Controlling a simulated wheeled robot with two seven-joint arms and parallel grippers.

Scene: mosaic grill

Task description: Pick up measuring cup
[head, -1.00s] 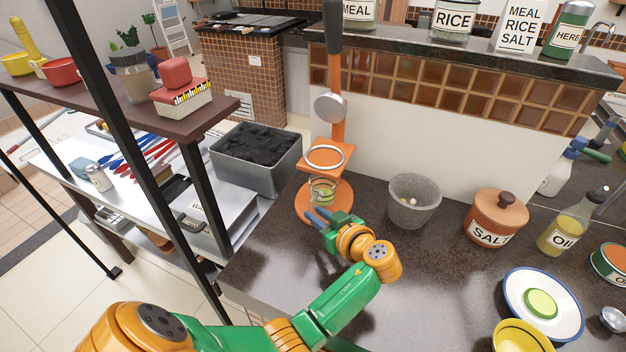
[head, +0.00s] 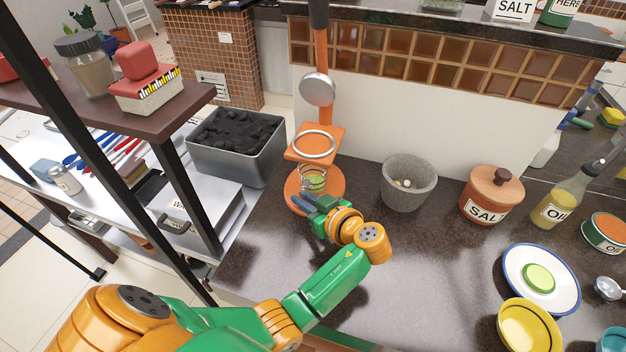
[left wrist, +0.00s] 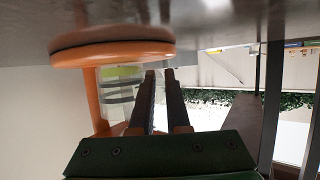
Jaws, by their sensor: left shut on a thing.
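The measuring cup (head: 313,178) is a small clear vessel with markings and a green band, on the round base of an orange stand (head: 329,187), below the stand's ring. It also shows in the left wrist view (left wrist: 121,92), which sees the scene upside down, beside the orange post and against the base. My left gripper (head: 308,203) reaches in low from the front. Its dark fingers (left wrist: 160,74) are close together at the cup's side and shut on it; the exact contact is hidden. My right gripper is not in view.
A grey mortar (head: 408,183) and salt pot (head: 491,195) stand to the right. An oil bottle (head: 566,195), plate (head: 541,306) and yellow bowl (head: 530,328) are farther right. A coal bin (head: 236,157) and black-framed shelf are left. The counter's front middle is clear.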

